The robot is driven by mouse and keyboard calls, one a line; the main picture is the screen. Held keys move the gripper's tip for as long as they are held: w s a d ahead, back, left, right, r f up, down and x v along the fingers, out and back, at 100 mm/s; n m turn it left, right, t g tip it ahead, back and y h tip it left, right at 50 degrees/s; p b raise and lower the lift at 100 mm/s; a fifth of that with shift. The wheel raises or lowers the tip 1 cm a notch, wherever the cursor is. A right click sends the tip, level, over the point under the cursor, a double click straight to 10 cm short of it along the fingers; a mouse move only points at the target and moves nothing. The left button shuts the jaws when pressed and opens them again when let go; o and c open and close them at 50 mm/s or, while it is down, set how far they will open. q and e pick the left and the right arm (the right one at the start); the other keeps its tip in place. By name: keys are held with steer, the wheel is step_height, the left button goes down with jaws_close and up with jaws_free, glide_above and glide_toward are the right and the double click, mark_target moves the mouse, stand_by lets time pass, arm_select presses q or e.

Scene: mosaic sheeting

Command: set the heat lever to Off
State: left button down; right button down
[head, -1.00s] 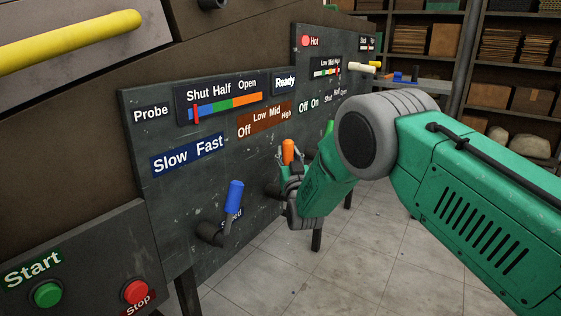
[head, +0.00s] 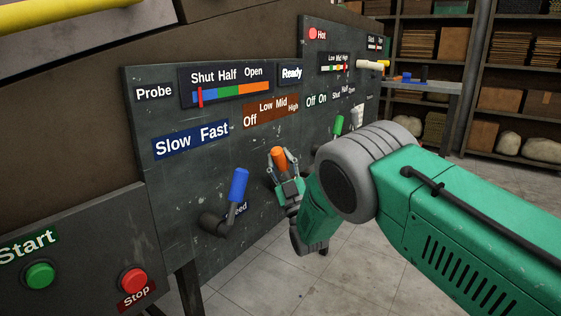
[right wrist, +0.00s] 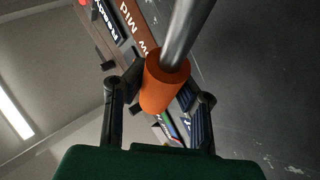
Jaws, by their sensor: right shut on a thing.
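The heat lever has an orange handle (head: 278,156) and stands below the brown scale (head: 271,110) marked Off, Low, Mid and High. The handle leans toward the scale, below its Low and Mid part. My right gripper (head: 283,158) is shut on the handle, with a finger on each side. In the right wrist view, the orange handle (right wrist: 165,82) sits between the fingers and its metal rod runs up out of the picture. The lever's pivot is mostly hidden behind my gripper. My left gripper is not in view.
A blue-handled lever (head: 238,186) stands just left of my right gripper. A green handle (head: 338,126) and a white handle (head: 357,116) are to the right. A red Stop button (head: 134,281) and a green Start button (head: 39,276) are at lower left.

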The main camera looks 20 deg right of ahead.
steer(key=shift+s+a+f, duration=0.15)
steer(key=shift+f, duration=0.35)
steer(key=c, duration=1.6)
jaws_free()
steer(key=shift+c, duration=0.2)
steer(key=o, duration=0.4)
steer(key=shift+r, duration=0.2)
steer(key=shift+s, duration=0.1)
steer(key=v, duration=1.2)
steer(key=shift+f, duration=0.1)
